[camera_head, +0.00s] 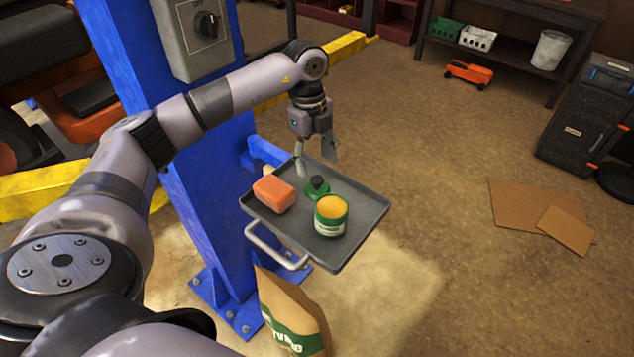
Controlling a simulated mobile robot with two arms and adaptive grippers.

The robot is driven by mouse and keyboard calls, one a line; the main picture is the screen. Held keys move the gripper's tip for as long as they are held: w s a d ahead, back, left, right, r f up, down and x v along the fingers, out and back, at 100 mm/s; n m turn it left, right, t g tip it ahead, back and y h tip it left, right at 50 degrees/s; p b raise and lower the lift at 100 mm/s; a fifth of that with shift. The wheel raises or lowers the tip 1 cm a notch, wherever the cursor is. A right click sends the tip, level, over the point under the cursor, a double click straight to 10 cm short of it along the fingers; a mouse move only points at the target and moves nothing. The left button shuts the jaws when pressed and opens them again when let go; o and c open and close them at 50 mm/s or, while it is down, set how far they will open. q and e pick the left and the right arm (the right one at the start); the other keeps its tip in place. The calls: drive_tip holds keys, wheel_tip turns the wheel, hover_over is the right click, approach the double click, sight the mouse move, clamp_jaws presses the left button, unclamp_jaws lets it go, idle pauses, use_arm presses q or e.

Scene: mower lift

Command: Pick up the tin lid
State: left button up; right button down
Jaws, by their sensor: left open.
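The tin lid (311,194), a green disc with a dark knob on top, lies on the grey tray (364,228) behind an open tin (331,222). The tin is green with a pale label and shows yellow-orange contents. An orange block (273,194) lies on the tray to the left of the lid. My left gripper (317,165) points down above the far side of the tray, just behind the lid. Its fingers are apart with nothing between them. The tin hides part of the lid's near edge. My right gripper is out of view.
The tray has a front handle (272,251) and is fixed to the blue lift post (205,215). A paper bag (290,318) stands on the floor below it. Flat cardboard (520,205), a dark cabinet (583,128) and open floor are at right.

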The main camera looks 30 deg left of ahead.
sight(317, 178)
use_arm(q)
drive_tip(key=shift+f, duration=0.6)
drive_tip(key=shift+s+d+f+p, duration=0.15)
drive_tip(key=shift+f+p, duration=0.2)
drive_tip(key=shift+p, duration=0.1)
drive_tip(key=f, duration=0.1)
drive_tip(key=f+p, duration=0.1)
drive_tip(key=f, duration=0.1)
drive_tip(key=shift+s+d+f, duration=0.15)
drive_tip(key=shift+d+f, duration=0.05)
drive_tip(key=shift+f, duration=0.1)
drive_tip(key=shift+f+p, duration=0.3)
drive_tip(key=shift+f, duration=0.1)
drive_tip(key=c, duration=0.9)
